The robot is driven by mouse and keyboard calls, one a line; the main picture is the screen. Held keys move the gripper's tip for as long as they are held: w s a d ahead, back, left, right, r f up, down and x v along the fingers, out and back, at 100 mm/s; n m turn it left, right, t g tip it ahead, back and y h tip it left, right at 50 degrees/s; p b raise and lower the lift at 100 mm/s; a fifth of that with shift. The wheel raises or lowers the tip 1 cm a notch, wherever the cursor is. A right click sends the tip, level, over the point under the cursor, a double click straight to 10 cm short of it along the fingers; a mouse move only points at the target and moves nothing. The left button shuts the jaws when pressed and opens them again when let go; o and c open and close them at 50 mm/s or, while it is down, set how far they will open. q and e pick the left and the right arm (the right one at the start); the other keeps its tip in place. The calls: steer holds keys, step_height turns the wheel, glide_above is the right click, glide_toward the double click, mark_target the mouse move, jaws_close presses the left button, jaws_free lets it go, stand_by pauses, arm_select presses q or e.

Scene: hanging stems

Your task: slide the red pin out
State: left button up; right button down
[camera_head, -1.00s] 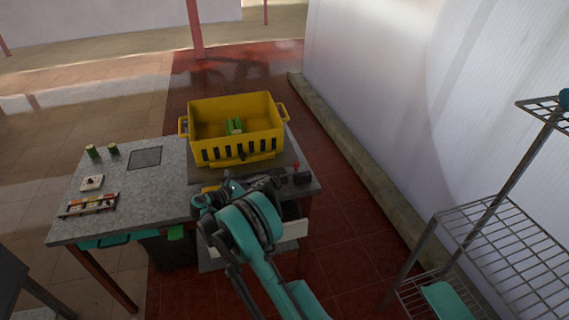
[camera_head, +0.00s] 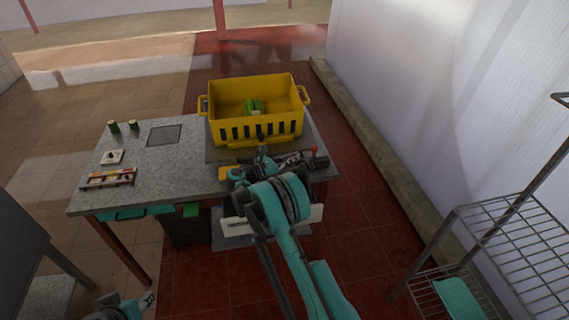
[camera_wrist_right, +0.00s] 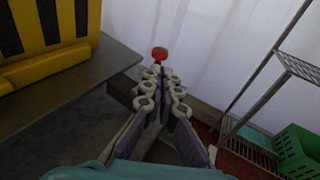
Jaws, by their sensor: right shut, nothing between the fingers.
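The red pin (camera_head: 314,149) shows as a small red head at the right end of the table, by a dark block (camera_head: 320,162). In the right wrist view its round red head (camera_wrist_right: 159,53) stands just beyond the fingertips; its shaft is mostly hidden. My right gripper (camera_head: 303,161) is at the table's front right, pointing toward the pin. In the wrist view its fingers (camera_wrist_right: 161,76) are shut with nothing between them, apart from the red head. Part of my left arm's end (camera_head: 125,307) shows at the bottom left; its fingers are unclear.
A yellow crate (camera_head: 228,130) holding green stems stands behind the gripper on the grey table (camera_head: 180,165). A small rack (camera_head: 108,179) and two green pieces (camera_head: 123,126) are at the table's left. A wire shelf (camera_head: 505,235) stands right. Floor between is clear.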

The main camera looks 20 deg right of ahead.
mark_target(312, 150)
steer(key=b+x, duration=0.1)
steer(key=x, duration=0.5)
steer(key=shift+w+d+b, duration=0.1)
steer(key=shift+d+b, duration=0.15)
steer(key=shift+b, duration=0.05)
steer(key=d, duration=0.2)
steer(key=s+d, duration=0.1)
steer(key=d, duration=0.1)
steer(key=shift+d, duration=0.25)
